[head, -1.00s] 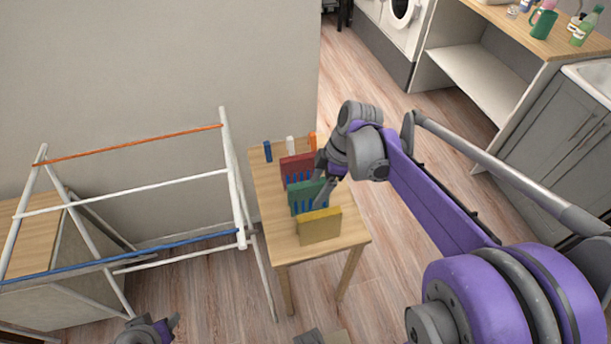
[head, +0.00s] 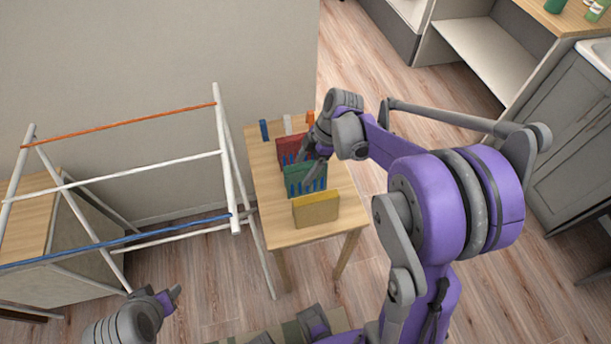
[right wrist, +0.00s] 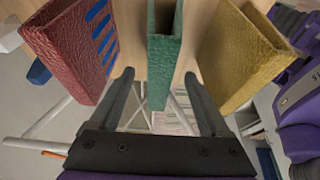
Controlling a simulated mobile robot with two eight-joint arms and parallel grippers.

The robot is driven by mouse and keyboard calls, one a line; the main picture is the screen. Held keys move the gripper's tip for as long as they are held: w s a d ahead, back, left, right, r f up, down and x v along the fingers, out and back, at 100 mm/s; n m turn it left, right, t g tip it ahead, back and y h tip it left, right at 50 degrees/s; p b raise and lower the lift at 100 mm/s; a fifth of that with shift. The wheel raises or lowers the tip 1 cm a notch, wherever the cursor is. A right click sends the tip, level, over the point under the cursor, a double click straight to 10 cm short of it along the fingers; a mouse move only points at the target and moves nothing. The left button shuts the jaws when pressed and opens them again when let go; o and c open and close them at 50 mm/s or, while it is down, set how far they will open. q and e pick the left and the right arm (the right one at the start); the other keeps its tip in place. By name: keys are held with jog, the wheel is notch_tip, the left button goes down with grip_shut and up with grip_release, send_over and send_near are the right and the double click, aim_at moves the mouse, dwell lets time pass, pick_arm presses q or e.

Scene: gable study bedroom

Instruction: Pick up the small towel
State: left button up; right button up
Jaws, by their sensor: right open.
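No piece is clearly marked as the small towel. Three upright, textured, slab-like pieces that could be folded cloths stand in a row on a small wooden table (head: 277,226): red (head: 288,151), green (head: 297,188) and yellow (head: 316,209). Blue bars show at the red and green ones. My right gripper (head: 306,160) is open, pointing down by the green piece. In the right wrist view its fingers (right wrist: 160,76) lie on either side of the green piece (right wrist: 160,88), apparently not closed on it. My left gripper (head: 170,296) hangs low at left; its jaw state is unclear.
A white drying rack (head: 150,174) with orange and blue bars stands left of the table. Small blue (head: 264,130), white (head: 288,124) and orange (head: 310,119) pieces stand at the table's back.

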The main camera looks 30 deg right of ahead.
jog(key=x, duration=0.2)
jog(key=shift+w+a+f, duration=0.1)
jog(key=shift+a+f, duration=0.1)
jog(key=shift+f, duration=0.2)
jog(key=shift+f+b, duration=0.25)
jog(key=shift+b, duration=0.05)
dwell(0.3)
grip_shut()
dwell(0.3)
